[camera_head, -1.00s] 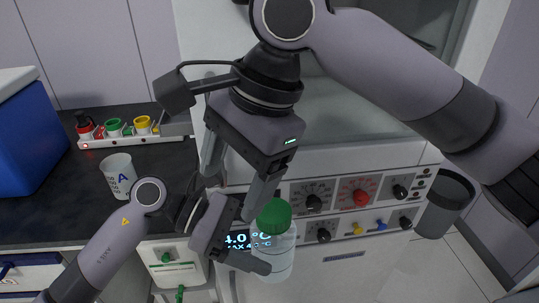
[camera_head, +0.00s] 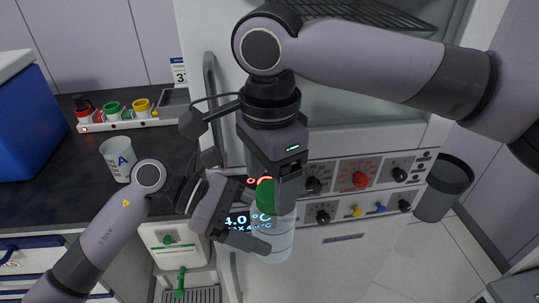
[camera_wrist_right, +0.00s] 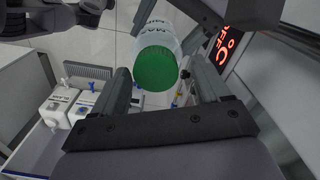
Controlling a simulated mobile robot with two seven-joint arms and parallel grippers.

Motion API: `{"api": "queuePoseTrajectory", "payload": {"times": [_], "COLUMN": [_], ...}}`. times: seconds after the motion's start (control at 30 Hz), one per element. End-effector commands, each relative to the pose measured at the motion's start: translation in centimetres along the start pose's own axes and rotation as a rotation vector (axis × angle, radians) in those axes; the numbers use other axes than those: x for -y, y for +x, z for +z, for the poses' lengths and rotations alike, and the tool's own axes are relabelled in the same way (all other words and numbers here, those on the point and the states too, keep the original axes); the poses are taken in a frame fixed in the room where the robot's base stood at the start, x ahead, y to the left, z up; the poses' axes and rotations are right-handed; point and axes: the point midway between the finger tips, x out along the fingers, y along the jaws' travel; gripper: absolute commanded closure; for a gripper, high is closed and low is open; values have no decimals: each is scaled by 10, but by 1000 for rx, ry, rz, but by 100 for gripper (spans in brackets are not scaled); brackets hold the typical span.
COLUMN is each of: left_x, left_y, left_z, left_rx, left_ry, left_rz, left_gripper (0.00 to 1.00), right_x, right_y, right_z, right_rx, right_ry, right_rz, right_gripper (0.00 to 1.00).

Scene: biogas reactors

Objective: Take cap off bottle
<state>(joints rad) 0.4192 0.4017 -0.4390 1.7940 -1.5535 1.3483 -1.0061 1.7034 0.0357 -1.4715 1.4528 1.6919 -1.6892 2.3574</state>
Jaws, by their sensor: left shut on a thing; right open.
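The bottle (camera_head: 272,241) is pale and translucent with a green cap (camera_head: 265,197) on its top. My left gripper (camera_head: 262,215) is shut on the bottle and holds it upright in front of the white reactor's panel. My right gripper (camera_head: 275,185) points down from above at the cap, which it partly hides in the head view. In the right wrist view, the green cap (camera_wrist_right: 156,69) lies beyond and between the two open fingers (camera_wrist_right: 160,85). I cannot tell whether the fingers touch the cap.
The reactor's knob panel (camera_head: 330,182) and its display (camera_head: 248,221) are close behind the bottle. A beaker marked A (camera_head: 117,160), a rack with coloured caps (camera_head: 125,117) and a blue box (camera_head: 28,120) stand on the dark counter at left.

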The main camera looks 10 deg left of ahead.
Motion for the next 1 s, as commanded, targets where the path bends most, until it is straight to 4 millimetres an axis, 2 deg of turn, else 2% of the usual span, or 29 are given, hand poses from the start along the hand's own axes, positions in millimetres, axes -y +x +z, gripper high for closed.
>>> {"api": "queuePoseTrajectory", "payload": {"times": [0.13,0.4,0.57,0.6,0.83,1.0], "left_x": [0,0,0,1,2,3], "left_y": [0,0,0,0,2,3], "left_z": [2,1,2,2,2,3], "left_rx": [3,3,3,3,4,4], "left_ry": [2,2,3,3,6,8], "left_rz": [1,1,-1,-2,-8,-12], "left_gripper": [100,100,100,100,100,100], "right_x": [0,0,0,0,1,1], "right_y": [9,10,10,10,9,9], "right_z": [0,0,0,0,1,2], "right_rx": [1,1,1,1,4,6], "right_ry": [-1,-2,-1,-1,-23,-216], "right_rz": [0,0,-2,-3,-8,-10], "right_gripper": [25,25,77,82,83,83]}}
